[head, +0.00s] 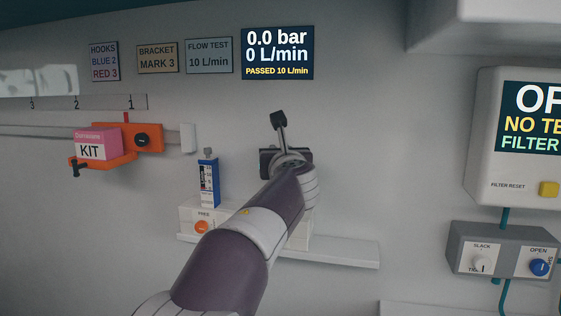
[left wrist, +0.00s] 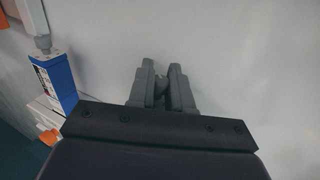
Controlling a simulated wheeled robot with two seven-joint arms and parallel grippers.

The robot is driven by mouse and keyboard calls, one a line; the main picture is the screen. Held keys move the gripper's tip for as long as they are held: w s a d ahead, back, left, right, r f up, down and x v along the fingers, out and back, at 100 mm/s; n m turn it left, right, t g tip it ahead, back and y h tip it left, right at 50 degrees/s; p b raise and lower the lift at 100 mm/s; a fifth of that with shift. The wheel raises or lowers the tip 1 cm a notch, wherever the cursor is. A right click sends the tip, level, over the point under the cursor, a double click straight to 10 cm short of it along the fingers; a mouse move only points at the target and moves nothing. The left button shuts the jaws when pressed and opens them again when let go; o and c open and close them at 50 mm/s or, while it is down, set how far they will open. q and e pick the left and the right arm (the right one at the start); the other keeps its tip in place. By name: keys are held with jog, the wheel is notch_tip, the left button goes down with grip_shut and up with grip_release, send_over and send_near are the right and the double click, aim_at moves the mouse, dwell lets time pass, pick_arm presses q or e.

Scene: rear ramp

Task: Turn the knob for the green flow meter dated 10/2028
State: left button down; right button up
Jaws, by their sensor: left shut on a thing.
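My left arm reaches up from the bottom of the head view, and its wrist hides its fingertips there. In the left wrist view my left gripper (left wrist: 161,82) has its two grey fingers close together, shut on a small grey part that barely shows between them. I cannot tell what that part belongs to. No green flow meter and no 10/2028 date can be seen; my arm covers part of the shelf. A blue-and-white upright unit (head: 209,184) with a grey top stands left of my wrist, and it also shows in the left wrist view (left wrist: 61,84). My right gripper is not in view.
The blue unit stands on a white box with an orange knob (head: 202,227) on a white shelf (head: 340,251). A wall display (head: 277,53) reads 0.0 bar, 0 L/min, PASSED 10 L/min. A pink kit (head: 95,143) is at left, a grey knob panel (head: 503,250) at right.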

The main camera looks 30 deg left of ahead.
pick_arm(q)
jog(key=shift+r+n+g+y, duration=0.1)
jog(key=shift+n+g+y, duration=0.3)
jog(key=shift+y, duration=0.1)
dwell(1.0)
jog(key=c, duration=1.1)
grip_release()
jog(key=b+v, duration=0.1)
jog(key=v, duration=1.1)
jog(key=shift+s+d+b, duration=0.15)
jog(key=shift+s+b, duration=0.2)
jog(key=shift+b, duration=0.05)
jog(key=shift+r, duration=0.1)
